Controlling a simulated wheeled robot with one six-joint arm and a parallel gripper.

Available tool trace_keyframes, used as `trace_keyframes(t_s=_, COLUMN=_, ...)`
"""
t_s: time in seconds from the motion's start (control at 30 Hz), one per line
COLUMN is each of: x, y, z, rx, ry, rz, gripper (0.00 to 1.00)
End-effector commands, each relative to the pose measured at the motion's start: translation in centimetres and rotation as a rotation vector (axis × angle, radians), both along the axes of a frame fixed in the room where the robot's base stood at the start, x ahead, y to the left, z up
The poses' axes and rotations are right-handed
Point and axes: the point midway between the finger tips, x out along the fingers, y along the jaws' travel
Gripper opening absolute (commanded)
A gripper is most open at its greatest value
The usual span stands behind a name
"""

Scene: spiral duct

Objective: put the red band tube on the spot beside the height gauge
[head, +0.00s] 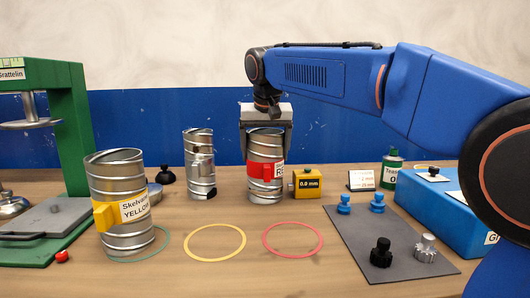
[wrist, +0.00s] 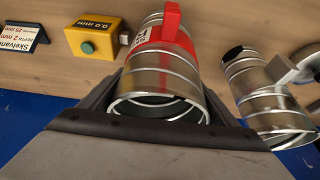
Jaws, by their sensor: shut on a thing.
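The red band tube (head: 265,185) is a ribbed metal cylinder with a red band, a red tab and a partly hidden label. It is upright at the back middle of the table, just left of a small yellow box reading 0.0 mm (head: 307,183), which looks like the height gauge. My gripper (head: 266,125) comes from above and is shut on the tube's upper end. In the wrist view the tube (wrist: 160,62) lies between the fingers (wrist: 158,108), its open end towards me. I cannot tell whether its base touches the table.
A plain metal tube (head: 200,165) stands to the left, and a yellow-band tube (head: 122,215) at front left. Yellow (head: 215,260) and red (head: 293,256) rings on the table are empty. A grey mat (head: 350,240) with knobs and a blue box (head: 430,215) occupy the right.

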Motion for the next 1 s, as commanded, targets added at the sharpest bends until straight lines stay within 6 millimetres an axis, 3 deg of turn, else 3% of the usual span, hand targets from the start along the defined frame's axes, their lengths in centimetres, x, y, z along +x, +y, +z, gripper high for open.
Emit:
trace_keyframes(t_s=0.07, x=0.0, y=0.0, z=-0.2, rx=0.0, ry=0.0, rz=0.0, gripper=0.5)
trace_keyframes(t_s=0.1, x=0.0, y=0.0, z=-0.3, rx=0.0, ry=0.001, rz=0.0, gripper=0.85)
trace_keyframes(t_s=0.17, x=0.0, y=0.0, z=-0.2, rx=0.0, ry=0.001, rz=0.0, gripper=0.99)
trace_keyframes(t_s=0.57, x=-0.3, y=0.0, z=0.8, rx=0.001, ry=-0.001, rz=0.0, gripper=1.0)
trace_keyframes(t_s=1.0, x=-3.3, y=0.0, z=8.2, rx=0.001, ry=-0.003, rz=0.0, gripper=1.0)
